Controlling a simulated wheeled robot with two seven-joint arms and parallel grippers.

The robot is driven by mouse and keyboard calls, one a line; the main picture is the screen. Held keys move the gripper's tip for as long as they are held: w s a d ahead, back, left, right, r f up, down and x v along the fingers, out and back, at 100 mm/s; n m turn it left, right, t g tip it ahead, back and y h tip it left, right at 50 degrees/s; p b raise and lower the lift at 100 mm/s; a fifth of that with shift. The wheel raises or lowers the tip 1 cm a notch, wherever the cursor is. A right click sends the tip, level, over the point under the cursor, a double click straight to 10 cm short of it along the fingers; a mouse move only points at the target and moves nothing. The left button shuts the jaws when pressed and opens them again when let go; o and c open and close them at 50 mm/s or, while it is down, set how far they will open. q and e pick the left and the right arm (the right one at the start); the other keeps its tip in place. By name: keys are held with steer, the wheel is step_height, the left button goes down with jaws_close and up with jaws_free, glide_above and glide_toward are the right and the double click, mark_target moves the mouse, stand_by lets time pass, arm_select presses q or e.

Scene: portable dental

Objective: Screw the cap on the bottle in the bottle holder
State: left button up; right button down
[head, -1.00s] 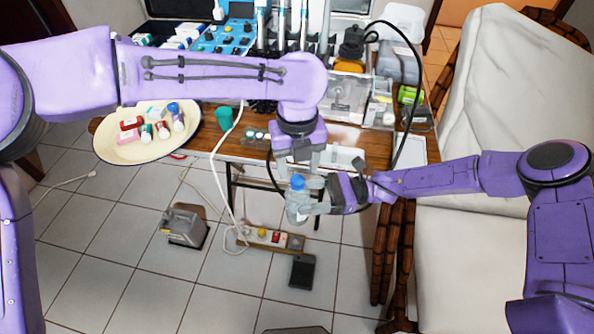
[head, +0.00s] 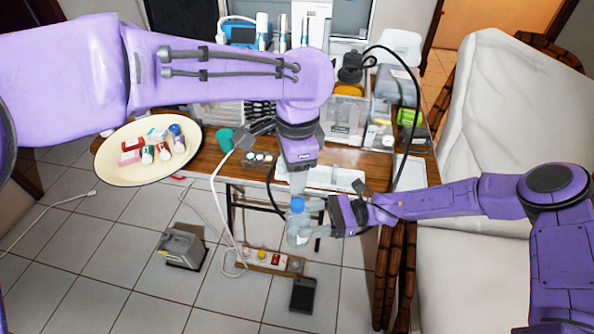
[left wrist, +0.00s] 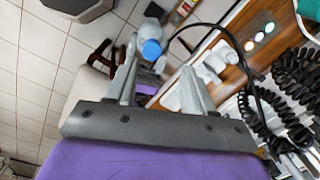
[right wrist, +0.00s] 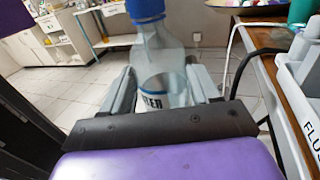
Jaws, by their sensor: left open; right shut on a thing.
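A clear bottle (head: 299,232) with a blue cap (head: 297,205) at its top is held roughly upright in front of the table. My right gripper (head: 318,219) is shut on the bottle's body. The right wrist view shows the bottle (right wrist: 160,70) between its fingers, with part of a label, and the cap (right wrist: 145,8) on the neck. How tight the cap sits cannot be told. My left gripper (head: 298,190) points down just over the cap. In the left wrist view it is open, with the cap (left wrist: 152,48) between its fingertips. I cannot make out a bottle holder.
The wooden table (head: 210,160) stands behind the bottle, with a cream tray (head: 120,178) of small boxes and vials at its left. A green cup (head: 225,139) stands nearby. A white cable hangs left of the bottle. A white padded chair (head: 490,130) is at right.

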mark_target(298, 202)
arm_select(q)
steer(key=n, duration=0.5)
steer(key=shift+s+d, duration=0.2)
steer(key=shift+d, duration=0.1)
steer(key=n, duration=0.3)
steer(key=shift+d+f+h, duration=0.1)
steer(key=shift+h, duration=0.2)
steer(key=shift+f, duration=4)
jaws_close()
